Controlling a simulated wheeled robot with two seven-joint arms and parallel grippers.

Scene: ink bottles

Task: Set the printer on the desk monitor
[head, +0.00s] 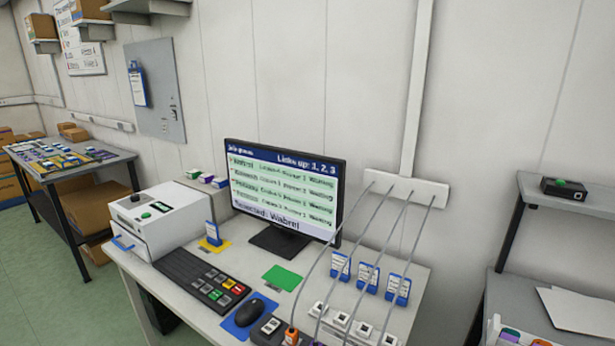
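The desk monitor (285,185) stands upright at the back of the white desk, its screen lit. Its header seems to read "Links up: 1, 2, 3", with several pale green rows below and a bottom line like "Selected: Wabrel". The row text is partly blurred. A white printer-like machine (172,212) with a green button on top and a blue handle in front stands on the desk left of the monitor. A black keyboard (200,279) with a few coloured keys lies in front. A black mouse (249,312) sits on a blue pad. Neither of my grippers shows.
Grey cables run from a wall strip (405,187) to the desk's front right, near small white blocks. Several blue-and-white tags (368,277) stand there. A green card (282,277) lies mid-desk. A side table (75,160) is at left, a shelf (570,193) with a black box at right.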

